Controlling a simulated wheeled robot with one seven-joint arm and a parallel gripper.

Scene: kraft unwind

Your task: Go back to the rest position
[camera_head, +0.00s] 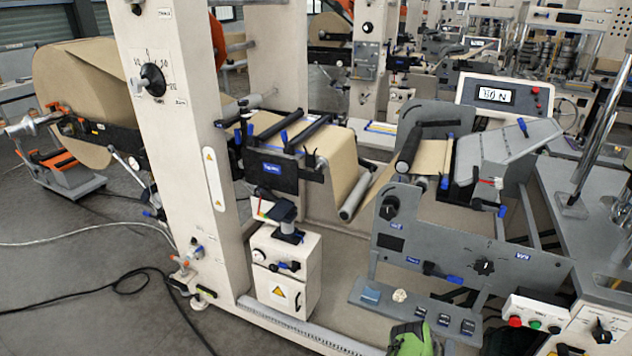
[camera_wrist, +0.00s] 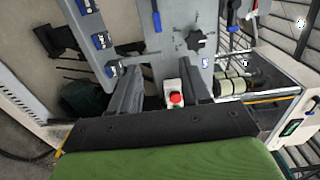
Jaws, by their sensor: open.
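My gripper (camera_wrist: 161,76) shows in the wrist view with its two grey fingers apart. No object is held between them. Beyond the gap is a small white box with a red button (camera_wrist: 175,99); I cannot tell whether the fingers touch it. The green body behind the fingers fills the bottom of that view. In the head view, a green shape (camera_head: 410,340) is cut off by the bottom edge; I cannot tell whether it is part of my arm.
The unwind machine has a white column (camera_head: 165,130), a large kraft roll (camera_head: 80,85) and a grey control panel (camera_head: 465,250). A button box (camera_head: 535,314) sits at the lower right. Black cable (camera_head: 125,285) crosses the open floor at left.

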